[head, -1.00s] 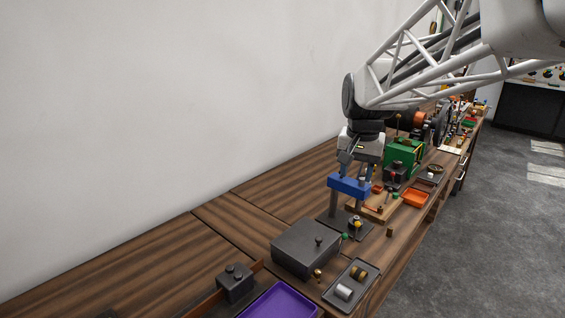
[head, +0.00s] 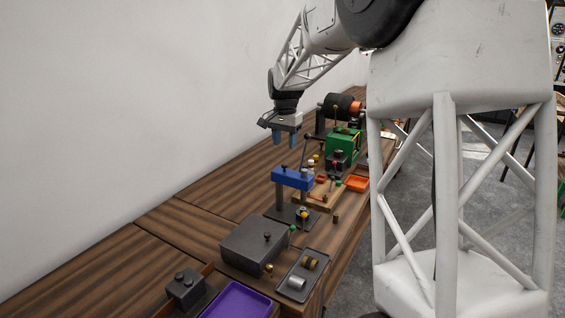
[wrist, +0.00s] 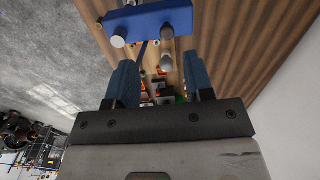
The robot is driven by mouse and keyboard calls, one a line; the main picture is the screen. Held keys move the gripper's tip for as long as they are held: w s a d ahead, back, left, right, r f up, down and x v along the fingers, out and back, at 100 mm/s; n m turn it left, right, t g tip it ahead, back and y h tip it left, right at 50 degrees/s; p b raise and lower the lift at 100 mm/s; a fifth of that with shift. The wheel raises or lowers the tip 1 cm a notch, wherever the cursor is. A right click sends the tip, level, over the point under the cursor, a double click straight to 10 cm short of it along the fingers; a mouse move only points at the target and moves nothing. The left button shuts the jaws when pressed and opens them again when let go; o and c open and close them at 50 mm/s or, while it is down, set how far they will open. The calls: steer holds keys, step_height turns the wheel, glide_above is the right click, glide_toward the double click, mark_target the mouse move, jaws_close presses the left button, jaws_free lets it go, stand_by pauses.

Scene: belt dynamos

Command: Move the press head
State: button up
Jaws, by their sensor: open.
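The press has a blue press head (head: 292,179) on a dark upright post, above a dark base plate (head: 292,216). A dark lever with a round knob (head: 307,137) rises from the head. My gripper (head: 285,141) points down, open and empty, above and behind the press head with a visible gap. In the wrist view the blue press head (wrist: 150,20) lies ahead of the open fingers (wrist: 160,62), at the top of the picture, with nothing between them gripped. A small brass and dark piece (head: 303,214) is on the base plate under the head.
Behind the press stand a green machine (head: 343,144) and an orange tray (head: 357,184). Nearer are a grey lidded box (head: 249,246), a small grey tray (head: 313,273) with metal pieces, and a purple tray (head: 236,302). The bench's left side is clear.

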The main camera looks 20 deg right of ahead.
mark_target(284, 164)
steer(key=shift+w+d+f, duration=0.1)
steer(key=shift+w+f, duration=0.05)
steer(key=shift+w, duration=0.3)
steer(key=shift+w+d+f, duration=0.1)
steer(key=shift+w+f, duration=0.05)
steer(key=shift+w, duration=0.25)
steer(key=shift+f, duration=0.15)
steer(key=shift+f, duration=3.8)
jaws_close()
